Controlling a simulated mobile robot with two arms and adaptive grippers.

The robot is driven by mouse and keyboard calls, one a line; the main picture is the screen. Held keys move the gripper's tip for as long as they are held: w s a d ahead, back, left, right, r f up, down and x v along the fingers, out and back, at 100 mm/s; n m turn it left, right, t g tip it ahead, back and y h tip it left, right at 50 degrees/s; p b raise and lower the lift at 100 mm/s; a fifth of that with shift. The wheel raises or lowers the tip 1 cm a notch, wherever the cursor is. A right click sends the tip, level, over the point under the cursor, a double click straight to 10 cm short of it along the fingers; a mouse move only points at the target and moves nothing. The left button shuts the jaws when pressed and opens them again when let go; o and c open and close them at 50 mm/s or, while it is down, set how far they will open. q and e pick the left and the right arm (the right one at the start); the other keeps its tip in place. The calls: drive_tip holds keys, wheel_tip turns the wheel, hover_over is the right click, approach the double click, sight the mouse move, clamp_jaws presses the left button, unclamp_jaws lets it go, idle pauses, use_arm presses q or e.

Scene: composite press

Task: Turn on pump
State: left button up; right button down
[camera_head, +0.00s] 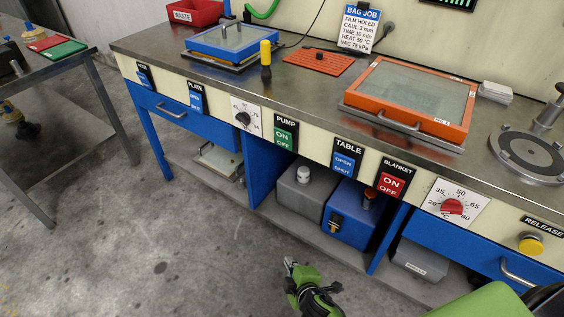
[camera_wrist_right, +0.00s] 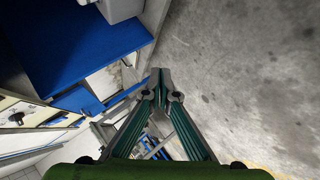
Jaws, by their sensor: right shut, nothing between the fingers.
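The pump switch (camera_head: 284,135) is on the cream front panel of the bench in the head view, under a black PUMP label. It has a green plate with ON above OFF; whether it is on I cannot tell. My right gripper (camera_head: 289,264) is low in front of the bench, over the floor, well below and apart from the switch. In the right wrist view its fingers (camera_wrist_right: 160,78) meet at the tips, shut and empty. The pump switch does not show clearly in the wrist view. My left gripper is not in view.
A TABLE switch (camera_head: 345,163), a red BLANKET switch (camera_head: 391,184) and a dial (camera_head: 245,115) are on the same panel. A grey box (camera_head: 303,190) and a blue box (camera_head: 352,213) stand on the lower shelf. The floor (camera_head: 190,250) in front is clear.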

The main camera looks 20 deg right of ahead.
sight(279, 134)
use_arm(q)
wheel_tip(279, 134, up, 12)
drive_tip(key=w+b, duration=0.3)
drive_tip(key=b, duration=0.3)
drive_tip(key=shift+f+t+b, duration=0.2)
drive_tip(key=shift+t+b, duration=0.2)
use_arm(e)
drive_tip(key=w+r+n+t+h, duration=0.1)
drive_tip(key=w+r+n+t, duration=0.1)
drive_tip(key=r, duration=1.2)
drive_tip(key=w+r+n+t+h, duration=0.1)
drive_tip(key=w+r+t, duration=0.4)
drive_tip(key=r, duration=1)
drive_tip(key=shift+w+a+r+n+t, duration=0.15)
drive_tip(key=shift+r+n+t, duration=0.05)
drive_tip(key=shift+n+t, duration=0.65)
